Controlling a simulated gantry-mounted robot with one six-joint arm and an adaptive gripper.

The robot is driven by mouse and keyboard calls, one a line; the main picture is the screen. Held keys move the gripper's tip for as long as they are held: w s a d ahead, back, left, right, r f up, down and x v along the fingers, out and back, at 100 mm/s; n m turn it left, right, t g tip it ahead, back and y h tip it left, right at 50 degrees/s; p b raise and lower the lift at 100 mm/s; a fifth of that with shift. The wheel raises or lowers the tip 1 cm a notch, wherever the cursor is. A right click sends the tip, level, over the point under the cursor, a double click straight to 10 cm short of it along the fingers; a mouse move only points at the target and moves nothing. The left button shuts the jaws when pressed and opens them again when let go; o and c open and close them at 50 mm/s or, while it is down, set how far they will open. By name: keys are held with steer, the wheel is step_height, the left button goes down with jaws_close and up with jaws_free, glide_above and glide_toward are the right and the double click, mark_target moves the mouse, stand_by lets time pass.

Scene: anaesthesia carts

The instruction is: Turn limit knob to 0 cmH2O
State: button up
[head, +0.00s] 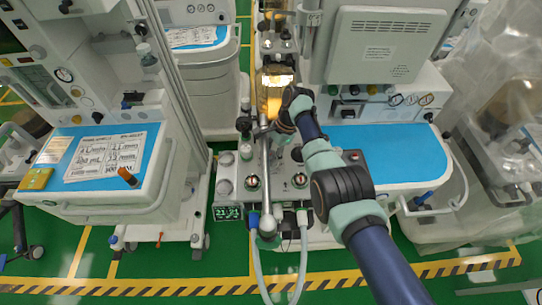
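The anaesthesia machine's grey panel (275,193) stands in the middle of the head view. A grey knob-like part (246,151) sits above the left one. I cannot tell which part is the limit knob, and no scale can be read. My arm comes in from the lower right, and its end with my gripper (284,126) is above the panel's back part, near a lit yellow cylinder (274,104). The fingers are too small and hidden to read.
A metal post (266,190) and two pale hoses (279,278) stand in front of the panel. A green digital display (228,213) is at its lower left. Carts with blue tops stand at left (75,160) and right (390,155). Green floor shows in front.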

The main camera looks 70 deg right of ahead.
stand_by(0.3)
steer(key=o, duration=1.1)
steer(key=shift+o, duration=0.2)
steer(key=shift+r, duration=0.1)
steer(key=v, duration=0.7)
steer(key=shift+d+r, duration=0.1)
steer(key=shift+d, duration=0.05)
